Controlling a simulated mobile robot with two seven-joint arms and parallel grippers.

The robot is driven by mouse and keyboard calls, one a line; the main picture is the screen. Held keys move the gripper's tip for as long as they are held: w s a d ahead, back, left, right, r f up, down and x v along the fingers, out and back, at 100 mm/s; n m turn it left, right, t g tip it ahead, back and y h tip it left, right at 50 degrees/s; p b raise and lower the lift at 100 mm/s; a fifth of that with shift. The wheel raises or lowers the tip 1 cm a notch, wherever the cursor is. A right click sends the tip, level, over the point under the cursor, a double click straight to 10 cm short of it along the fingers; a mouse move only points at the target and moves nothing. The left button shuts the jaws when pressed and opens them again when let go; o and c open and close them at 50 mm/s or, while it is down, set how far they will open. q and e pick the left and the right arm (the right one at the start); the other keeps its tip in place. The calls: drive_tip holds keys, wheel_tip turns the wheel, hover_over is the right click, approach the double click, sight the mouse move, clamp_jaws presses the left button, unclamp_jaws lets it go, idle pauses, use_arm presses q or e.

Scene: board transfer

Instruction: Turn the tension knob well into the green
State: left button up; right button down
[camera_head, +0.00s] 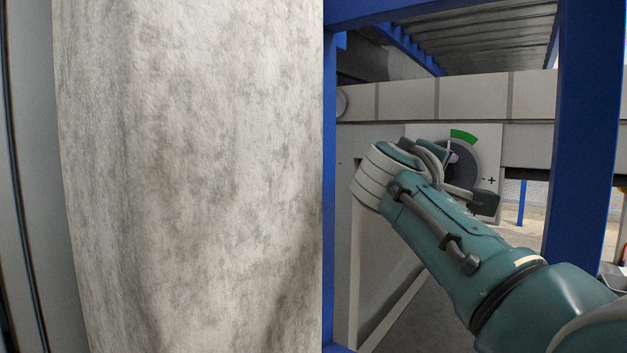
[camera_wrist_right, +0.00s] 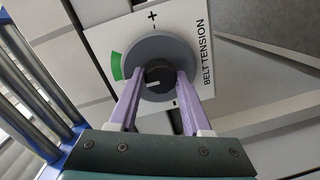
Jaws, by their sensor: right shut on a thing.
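The tension knob (camera_wrist_right: 159,76) is black with a short white mark and sits at the centre of a round grey dial (camera_wrist_right: 181,50). In the right wrist view the mark points left. A green arc (camera_wrist_right: 117,66) lies at the dial's left edge there. The two purple fingers of my right gripper (camera_wrist_right: 160,79) are shut on the knob, one on each side. In the head view the dial (camera_head: 465,165) shows partly behind my right arm, with the green arc (camera_head: 464,136) at its top; the knob is mostly hidden. My left gripper is not in view.
A white panel (camera_wrist_right: 101,38) carries plus and minus signs and the words BELT TENSION. In the head view a blue post (camera_head: 585,130) stands right of the panel. A large mottled grey-white surface (camera_head: 200,170) fills much of the left side.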

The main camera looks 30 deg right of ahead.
drive_tip(key=shift+f+m+b, duration=0.1)
drive_tip(key=shift+m+b, duration=0.7)
drive_tip(key=shift+m, duration=0.7)
drive_tip(key=shift+c, duration=1.7)
unclamp_jaws()
drive_tip(key=p+v, duration=0.3)
drive_tip(key=v, duration=0.7)
drive_tip(key=shift+s+p, duration=0.15)
drive_tip(key=shift+p, duration=0.15)
